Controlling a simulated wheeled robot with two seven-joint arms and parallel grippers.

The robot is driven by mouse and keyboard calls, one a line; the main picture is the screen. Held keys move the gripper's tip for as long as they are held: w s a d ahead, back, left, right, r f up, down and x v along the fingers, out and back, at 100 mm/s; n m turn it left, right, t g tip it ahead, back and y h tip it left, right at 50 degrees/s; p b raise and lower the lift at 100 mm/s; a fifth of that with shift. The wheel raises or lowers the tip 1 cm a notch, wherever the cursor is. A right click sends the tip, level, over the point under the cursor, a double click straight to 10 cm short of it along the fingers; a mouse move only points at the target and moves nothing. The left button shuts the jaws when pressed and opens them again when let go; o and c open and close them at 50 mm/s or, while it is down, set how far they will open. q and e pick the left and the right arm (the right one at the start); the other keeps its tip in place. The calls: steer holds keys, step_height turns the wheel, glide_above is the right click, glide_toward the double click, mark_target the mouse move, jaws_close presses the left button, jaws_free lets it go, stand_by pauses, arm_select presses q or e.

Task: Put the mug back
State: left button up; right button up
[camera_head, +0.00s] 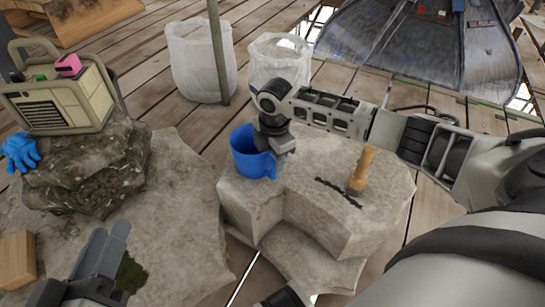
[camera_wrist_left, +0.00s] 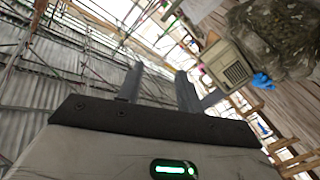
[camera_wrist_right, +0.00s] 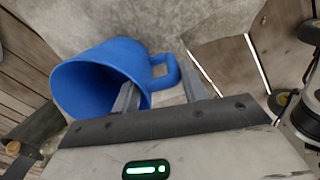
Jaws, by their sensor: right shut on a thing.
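The blue mug (camera_head: 245,160) is at the far left end of the stone block's top (camera_head: 310,190) in the head view. I cannot tell whether it rests on the stone or is just above it. My right gripper (camera_head: 272,148) is over the mug and shut on it. In the right wrist view one finger reaches inside the mug (camera_wrist_right: 95,68), and the other is on the handle side. The mug's opening is tilted toward that camera. My left gripper (camera_head: 112,240) is empty, away from the mug at lower left; the left wrist view shows its fingers (camera_wrist_left: 160,85) apart.
A wooden-handled tool (camera_head: 362,170) stands on the block beside a dark chain-like strip (camera_head: 338,192). White bagged bins (camera_head: 200,62) and a green pole (camera_head: 216,50) stand behind. Left are a beige box-shaped device (camera_head: 60,98), blue gloves (camera_head: 20,152) and a wooden block (camera_head: 18,258).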

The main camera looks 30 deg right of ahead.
steer(key=o, duration=1.2)
steer(key=shift+f, duration=0.1)
steer(key=shift+r, duration=0.2)
step_height(320, 180, up, 3)
steer(key=shift+p, duration=0.85)
arm_select(q)
steer(key=f+m+y+p, duration=0.1)
steer(key=a+g+y+p, duration=0.1)
steer(key=p, duration=0.1)
steer(key=shift+s+a+f+m+p, duration=0.1)
steer(key=shift+a+f+m+p, duration=0.05)
steer(key=shift+f+m+p, duration=0.2)
arm_select(e)
step_height(320, 180, up, 9)
steer(key=shift+s, duration=0.4)
